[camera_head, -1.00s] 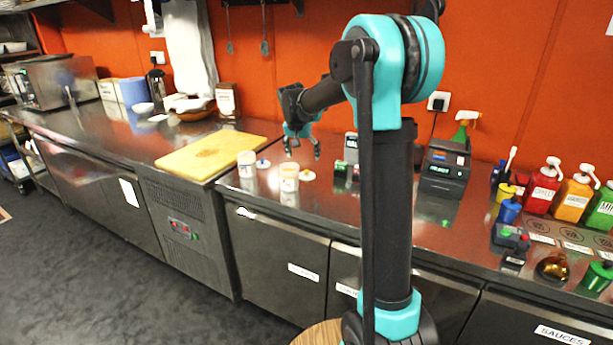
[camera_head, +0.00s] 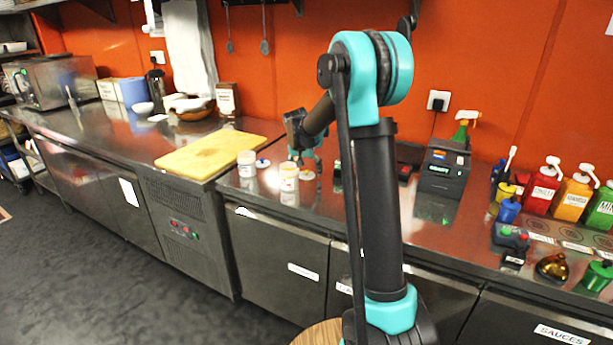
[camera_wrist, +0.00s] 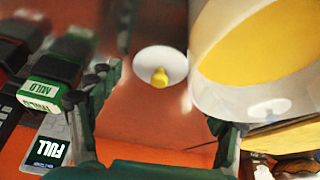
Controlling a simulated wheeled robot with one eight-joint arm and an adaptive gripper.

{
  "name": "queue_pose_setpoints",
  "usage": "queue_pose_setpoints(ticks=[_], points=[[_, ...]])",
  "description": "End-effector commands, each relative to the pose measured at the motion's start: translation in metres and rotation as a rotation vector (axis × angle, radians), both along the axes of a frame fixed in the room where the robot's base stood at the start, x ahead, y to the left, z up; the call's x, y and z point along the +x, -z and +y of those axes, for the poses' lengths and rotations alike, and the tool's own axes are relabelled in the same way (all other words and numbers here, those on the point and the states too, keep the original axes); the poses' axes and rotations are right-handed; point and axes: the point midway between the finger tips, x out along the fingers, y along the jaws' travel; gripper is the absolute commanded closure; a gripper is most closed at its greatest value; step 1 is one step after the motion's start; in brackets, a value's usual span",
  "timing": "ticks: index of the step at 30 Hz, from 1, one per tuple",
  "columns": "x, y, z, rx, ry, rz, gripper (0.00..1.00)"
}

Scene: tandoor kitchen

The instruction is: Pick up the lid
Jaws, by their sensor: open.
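A small white round lid with a yellow knob (camera_wrist: 147,58) lies on the steel counter, in view between my fingers in the wrist view. In the head view this lid (camera_head: 307,176) sits just right of the nearer jar (camera_head: 289,178). In the wrist view a large jar with a yellow top face (camera_wrist: 250,45) fills the upper right, close to my right finger. My gripper (camera_wrist: 163,95) is open and empty, its fingers apart on either side of the lid. In the head view my gripper (camera_head: 308,160) is low over the counter, just above the lid. Contact with the lid cannot be told.
A second jar (camera_head: 246,164) and a lid with a blue knob (camera_head: 263,163) stand farther left, by the yellow cutting board (camera_head: 205,155). A black device (camera_head: 443,172) stands right.

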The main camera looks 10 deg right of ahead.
Motion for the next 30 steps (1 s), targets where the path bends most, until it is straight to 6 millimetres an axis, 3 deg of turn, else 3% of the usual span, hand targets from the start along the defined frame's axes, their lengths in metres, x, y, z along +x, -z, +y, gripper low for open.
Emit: queue_pose_setpoints(ticks=[2,12,28,29,30], points=[[-0.0001,-0.0001,-0.0001,0.000,0.000,0.000,0.25],[-0.0002,-0.0004,0.0000,0.000,0.000,0.000,0.66],[-0.0002,-0.0018,-0.0001,0.000,0.000,0.000,0.68],[-0.0002,-0.0028,-0.0001,0.000,0.000,0.000,0.73],[-0.0002,-0.0047,-0.0001,0.000,0.000,0.000,0.90]])
